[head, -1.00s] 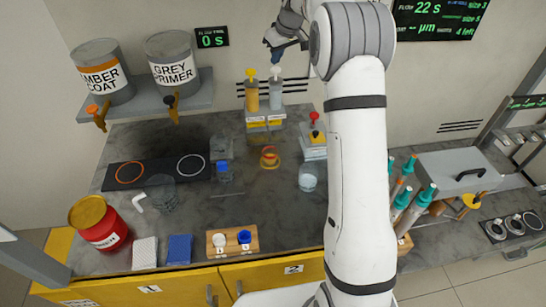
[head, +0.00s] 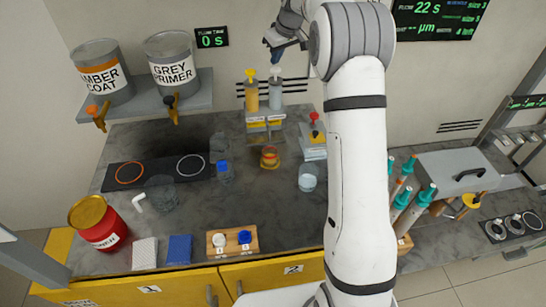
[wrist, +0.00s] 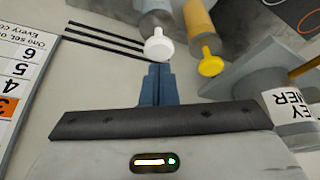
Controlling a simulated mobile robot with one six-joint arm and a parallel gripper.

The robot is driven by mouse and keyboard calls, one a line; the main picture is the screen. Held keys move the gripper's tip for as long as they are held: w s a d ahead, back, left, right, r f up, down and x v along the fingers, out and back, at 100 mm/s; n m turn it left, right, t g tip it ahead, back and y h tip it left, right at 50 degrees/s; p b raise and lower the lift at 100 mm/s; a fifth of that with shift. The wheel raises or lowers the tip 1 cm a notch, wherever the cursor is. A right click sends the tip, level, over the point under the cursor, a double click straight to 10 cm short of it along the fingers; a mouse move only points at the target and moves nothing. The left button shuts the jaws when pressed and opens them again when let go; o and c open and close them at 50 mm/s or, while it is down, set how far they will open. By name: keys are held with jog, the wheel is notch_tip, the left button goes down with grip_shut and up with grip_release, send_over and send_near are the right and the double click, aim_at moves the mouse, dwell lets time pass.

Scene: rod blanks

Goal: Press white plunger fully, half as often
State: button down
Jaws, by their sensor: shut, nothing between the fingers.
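The white plunger (head: 275,72) tops the grey bottle (head: 275,96) at the back wall. It also shows in the wrist view (wrist: 158,45), just beyond my fingertips. My gripper (wrist: 158,67) is shut and empty, its blue fingers together. In the head view my gripper (head: 277,55) is right above the white plunger; I cannot tell whether it touches. The yellow plunger (head: 250,73) on the amber bottle (head: 251,98) stands to the left, and appears right of the fingers in the wrist view (wrist: 210,63).
A shelf with two paint cans (head: 172,62) is on the wall at left. A red-knobbed device (head: 314,130) stands right of the bottles. An amber-filled cup (head: 269,157) and a clear beaker (head: 308,178) stand on the counter. A numbered chart (wrist: 22,70) is at left in the wrist view.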

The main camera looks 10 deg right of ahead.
aim_at(276, 68)
jog(key=shift+f, duration=0.1)
dwell(0.3)
jog(key=shift+f+b, duration=1.3)
jog(key=shift+f, duration=0.45)
jog(key=shift+r, duration=0.15)
jog(key=shift+r+p, duration=1.45)
jog(key=shift+r, duration=0.25)
jog(key=shift+f, duration=0.25)
